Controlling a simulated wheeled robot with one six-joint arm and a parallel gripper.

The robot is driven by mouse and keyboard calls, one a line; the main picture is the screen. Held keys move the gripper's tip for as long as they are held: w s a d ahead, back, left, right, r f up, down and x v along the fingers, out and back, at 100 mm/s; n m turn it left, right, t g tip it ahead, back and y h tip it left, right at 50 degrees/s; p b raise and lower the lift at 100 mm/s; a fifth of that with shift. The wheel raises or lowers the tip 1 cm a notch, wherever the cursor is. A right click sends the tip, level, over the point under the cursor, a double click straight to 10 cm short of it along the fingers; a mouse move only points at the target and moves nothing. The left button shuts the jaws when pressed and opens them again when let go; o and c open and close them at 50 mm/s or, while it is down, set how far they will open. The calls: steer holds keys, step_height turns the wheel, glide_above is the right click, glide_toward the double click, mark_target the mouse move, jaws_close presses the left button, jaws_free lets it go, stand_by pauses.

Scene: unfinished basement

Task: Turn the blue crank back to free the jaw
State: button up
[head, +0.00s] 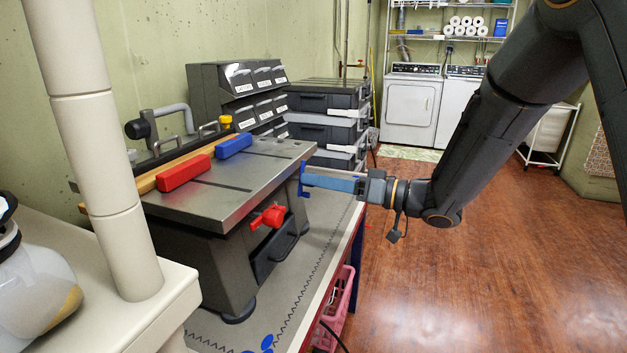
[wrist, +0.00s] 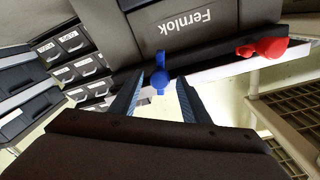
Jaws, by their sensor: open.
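The blue crank (head: 303,180) is on the side of a metal-topped bench machine (head: 230,180), partly hidden by my fingers in the head view. In the wrist view, the blue crank (wrist: 160,74) shows upright between my two fingertips, with a gap on each side. My gripper (head: 310,181) is open and reaches in from the right; it also shows in the wrist view (wrist: 157,84). A red crank (head: 268,217) is on the machine's near side and shows in the wrist view (wrist: 262,48). A red block (head: 184,172) and a blue block (head: 233,145) lie on the top, beside a wooden strip (head: 155,180).
Grey drawers (head: 240,85) and stacked dark cases (head: 325,125) stand behind the machine. A pink basket (head: 341,295) is below the bench edge. A beige post (head: 100,150) stands at the left. The wooden floor (head: 460,280) to the right is clear.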

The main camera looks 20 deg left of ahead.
steer(key=shift+w+a, duration=0.15)
steer(key=shift+a, duration=0.8)
steer(key=shift+c, duration=0.4)
steer(key=c, duration=0.9)
steer(key=shift+c, duration=0.2)
steer(key=shift+n, duration=0.3)
